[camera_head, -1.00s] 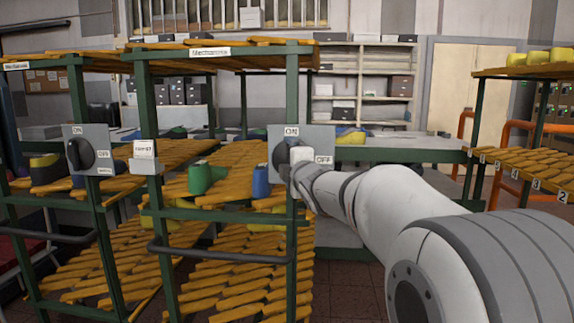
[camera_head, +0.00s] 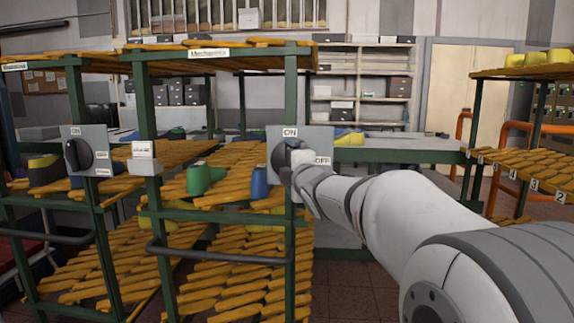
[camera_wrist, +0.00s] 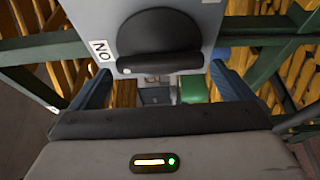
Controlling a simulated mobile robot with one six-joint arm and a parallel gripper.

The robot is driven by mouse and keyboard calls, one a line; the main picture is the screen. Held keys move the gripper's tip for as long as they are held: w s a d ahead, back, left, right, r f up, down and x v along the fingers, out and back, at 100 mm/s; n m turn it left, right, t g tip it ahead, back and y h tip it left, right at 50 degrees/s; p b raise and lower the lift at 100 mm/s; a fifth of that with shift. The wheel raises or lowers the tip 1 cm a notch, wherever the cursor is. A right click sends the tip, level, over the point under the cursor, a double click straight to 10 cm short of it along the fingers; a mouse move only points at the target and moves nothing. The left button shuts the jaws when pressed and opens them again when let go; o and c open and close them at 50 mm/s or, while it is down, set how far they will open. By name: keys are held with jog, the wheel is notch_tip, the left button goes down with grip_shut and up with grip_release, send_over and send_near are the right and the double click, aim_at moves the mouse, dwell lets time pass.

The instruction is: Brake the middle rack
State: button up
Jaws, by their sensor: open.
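The middle rack (camera_head: 292,90) has green posts and orange slatted shelves. A grey switch plate (camera_head: 318,142) with ON at its top and OFF at its right is on its right front post. In the wrist view the plate (camera_wrist: 203,12) carries a round black knob (camera_wrist: 160,28) with a raised bar. A white dot marks the bar's end on the ON label's side. My gripper (camera_head: 292,160) is at the plate and hides much of the knob in the head view. In the wrist view my open blue fingers (camera_wrist: 160,85) stand on either side of the bar, apart from it.
A left rack (camera_head: 75,110) has a similar knob plate (camera_head: 86,150). Green and blue shoe lasts (camera_head: 200,179) stand on the middle rack's shelf. A black handle bar (camera_head: 220,255) crosses its front. Another rack (camera_head: 525,160) stands at right, with floor between.

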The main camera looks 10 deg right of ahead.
jog(key=s, duration=0.5)
jog(key=shift+s+d, duration=0.2)
jog(key=shift+s, duration=0.1)
jog(key=s+f+m+g+p, duration=0.3)
jog(key=s+m+g+p, duration=0.2)
jog(key=s, duration=0.5)
jog(key=s+a+f+m+g+p, duration=0.1)
jog(key=s+f+m+g+p, duration=0.2)
jog(key=s, duration=0.7)
jog(key=s+f+m+g+h+p, duration=0.1)
jog(key=s+f+m+g+p, duration=0.2)
jog(key=s+m+g+p, duration=0.4)
jog(key=s+m+p, duration=0.3)
jog(key=m+p, duration=0.1)
jog(key=shift+s+a+p, duration=0.2)
jog(key=shift+a+p, duration=0.1)
